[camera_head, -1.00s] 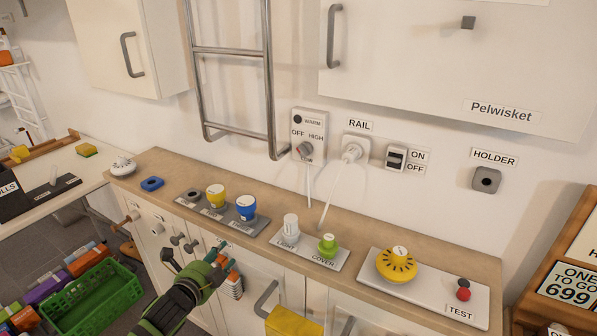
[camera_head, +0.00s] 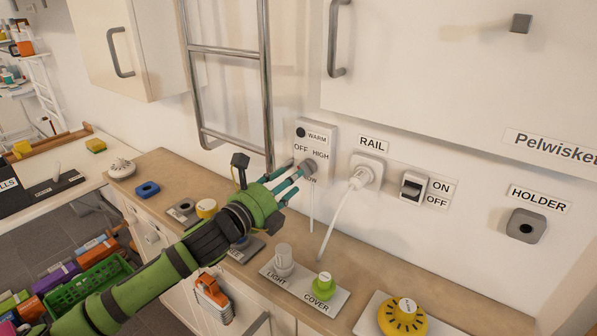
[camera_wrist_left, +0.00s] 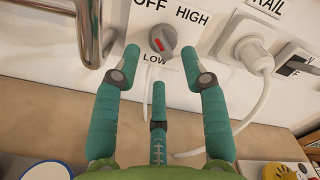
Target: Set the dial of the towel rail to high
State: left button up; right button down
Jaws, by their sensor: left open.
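The towel rail's control plate (camera_head: 328,136) is on the wall, marked WARM, OFF, HIGH and LOW. Its grey dial (camera_head: 309,167) is partly hidden by my left gripper (camera_head: 296,177) in the head view. In the left wrist view the dial (camera_wrist_left: 158,39) shows a red mark slanting up and left, toward the OFF side. My left gripper (camera_wrist_left: 160,66) is open, its teal fingers spread on the left and right below and beside the dial, with a third finger below. I cannot tell whether any finger touches the dial. My right gripper is not in view.
The metal towel rail (camera_head: 267,90) hangs just left of the plate. A white plug (camera_head: 367,174) with a cord and an ON/OFF switch (camera_head: 413,187) are to the right. On the counter below are a white LIGHT knob (camera_head: 284,260) and a green COVER knob (camera_head: 324,286).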

aim_at(306, 169)
pick_arm(q)
jog(key=x, duration=0.3)
jog(key=shift+w+d, duration=0.2)
jog(key=shift+w, duration=0.05)
jog(key=shift+f, duration=0.1)
grip_shut()
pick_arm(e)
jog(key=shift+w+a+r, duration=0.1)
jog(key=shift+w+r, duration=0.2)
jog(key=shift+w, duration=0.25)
pick_arm(q)
jog(key=shift+p, duration=0.35)
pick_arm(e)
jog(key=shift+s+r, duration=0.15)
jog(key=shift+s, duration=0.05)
